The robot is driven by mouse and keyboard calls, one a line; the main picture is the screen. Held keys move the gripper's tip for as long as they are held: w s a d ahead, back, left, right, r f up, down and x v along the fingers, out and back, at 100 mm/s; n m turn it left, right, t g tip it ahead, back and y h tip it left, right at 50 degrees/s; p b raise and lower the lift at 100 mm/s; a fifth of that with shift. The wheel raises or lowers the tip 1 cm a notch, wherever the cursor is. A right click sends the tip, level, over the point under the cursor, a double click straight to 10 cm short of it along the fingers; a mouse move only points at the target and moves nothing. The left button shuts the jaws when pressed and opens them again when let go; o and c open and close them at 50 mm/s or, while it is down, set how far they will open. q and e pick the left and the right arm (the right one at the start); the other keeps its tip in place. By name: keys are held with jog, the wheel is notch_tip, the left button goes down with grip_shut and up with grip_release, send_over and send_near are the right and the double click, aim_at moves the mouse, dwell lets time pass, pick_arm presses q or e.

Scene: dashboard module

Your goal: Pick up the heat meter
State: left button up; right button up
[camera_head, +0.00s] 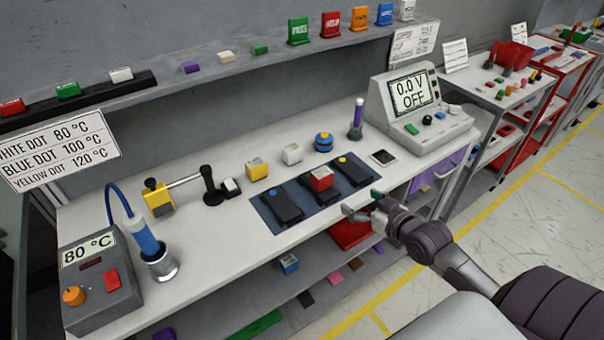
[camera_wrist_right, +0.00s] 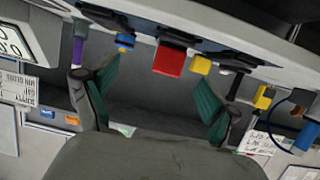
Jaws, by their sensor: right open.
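No part is labelled as the heat meter. The thing that best fits is the grey box (camera_head: 100,285) reading 80 °C at the front left of the bench, with an orange knob and a red button. A blue cable joins it to a blue-handled probe (camera_head: 145,238) standing in a metal holder; the probe's handle also shows at the right edge of the right wrist view (camera_wrist_right: 306,136). My right gripper (camera_head: 362,204) is open and empty at the bench's front edge, well right of the box and apart from it. Its green-padded fingers are spread in the wrist view (camera_wrist_right: 158,95). My left gripper is not in view.
A dark blue mat (camera_head: 265,212) holds black modules and a red block (camera_head: 321,179). Behind it stand a yellow block (camera_head: 257,169), a white block (camera_head: 292,153) and a blue round piece (camera_head: 323,142). A voltmeter (camera_head: 420,110) stands right. Bare bench (camera_head: 215,250) lies between holder and mat.

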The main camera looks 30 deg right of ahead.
aim_at(327, 181)
jog(key=shift+t, duration=0.3)
jog(key=w, duration=0.2)
jog(key=w+a, duration=0.1)
jog(key=w, duration=0.2)
jog(key=w+a, duration=0.1)
jog(key=w, duration=0.2)
jog(key=shift+w+r+p, duration=0.1)
jog(key=shift+r+p, duration=0.3)
jog(key=shift+x, duration=0.85)
jog(key=w+f, duration=0.1)
jog(key=w, duration=0.1)
jog(key=w+a+f+p, duration=0.1)
jog(key=w, duration=0.1)
jog(key=shift+f, duration=0.15)
jog(key=shift+s, duration=0.1)
jog(key=shift+s, duration=0.1)
jog(key=shift+c, duration=1.4)
jog(key=c, duration=1.2)
